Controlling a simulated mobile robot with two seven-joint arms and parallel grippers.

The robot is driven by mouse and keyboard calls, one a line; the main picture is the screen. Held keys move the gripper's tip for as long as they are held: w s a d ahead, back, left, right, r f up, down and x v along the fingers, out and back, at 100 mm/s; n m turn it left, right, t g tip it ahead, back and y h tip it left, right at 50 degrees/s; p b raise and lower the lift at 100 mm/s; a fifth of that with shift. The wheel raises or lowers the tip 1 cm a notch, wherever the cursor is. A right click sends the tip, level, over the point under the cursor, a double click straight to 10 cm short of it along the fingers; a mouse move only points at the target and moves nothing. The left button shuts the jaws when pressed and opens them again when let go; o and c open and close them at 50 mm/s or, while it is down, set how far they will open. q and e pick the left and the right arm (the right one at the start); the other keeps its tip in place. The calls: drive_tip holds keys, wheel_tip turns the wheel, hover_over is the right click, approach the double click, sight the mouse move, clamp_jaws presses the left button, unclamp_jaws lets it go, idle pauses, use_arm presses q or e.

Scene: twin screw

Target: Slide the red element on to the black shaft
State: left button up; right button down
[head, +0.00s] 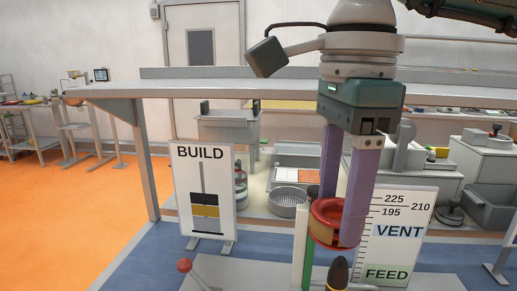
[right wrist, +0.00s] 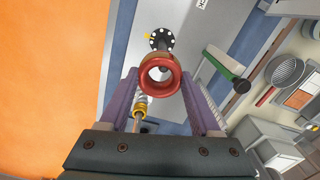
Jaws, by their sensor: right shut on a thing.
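My right gripper (head: 337,232) has its purple fingers pointing down and is shut on the red element (head: 330,212), a ring with an open hole. In the right wrist view the red element (right wrist: 160,87) sits between the fingertips of my right gripper (right wrist: 161,88). A dark pointed tip (head: 338,273) shows below the ring in the head view, apart from it. In the right wrist view a black shaft (right wrist: 163,43) rises from a bolted flange beyond the ring; the ring hides part of it. I cannot tell how well they line up. My left gripper is not seen.
A second shaft with yellow and white elements (right wrist: 140,106) stands close to the left finger in the right wrist view. The BUILD sign (head: 204,190) and a scale board (head: 402,235) stand behind the work area.

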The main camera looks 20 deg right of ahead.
drive_tip(key=m+p, duration=0.1)
drive_tip(key=m, duration=0.2)
drive_tip(key=d+m, duration=0.1)
drive_tip(key=m, duration=0.2)
drive_tip(key=d+m+p, duration=0.1)
drive_tip(key=m, duration=0.2)
drive_tip(key=shift+r+m+p, duration=0.25)
drive_tip(key=shift+m+p, duration=0.05)
drive_tip(key=shift+m, duration=0.1)
drive_tip(key=shift+w+f+m, duration=0.1)
drive_tip(key=shift+m, duration=0.5)
drive_tip(key=b, duration=0.3)
hover_over(342, 259)
drive_tip(key=shift+f, duration=2.05)
use_arm(q)
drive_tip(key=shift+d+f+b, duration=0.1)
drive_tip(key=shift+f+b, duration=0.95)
drive_tip(key=shift+b, duration=0.3)
use_arm(e)
drive_tip(key=shift+f, duration=1.6)
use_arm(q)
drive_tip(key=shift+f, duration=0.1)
use_arm(e)
drive_tip(key=shift+f, duration=0.1)
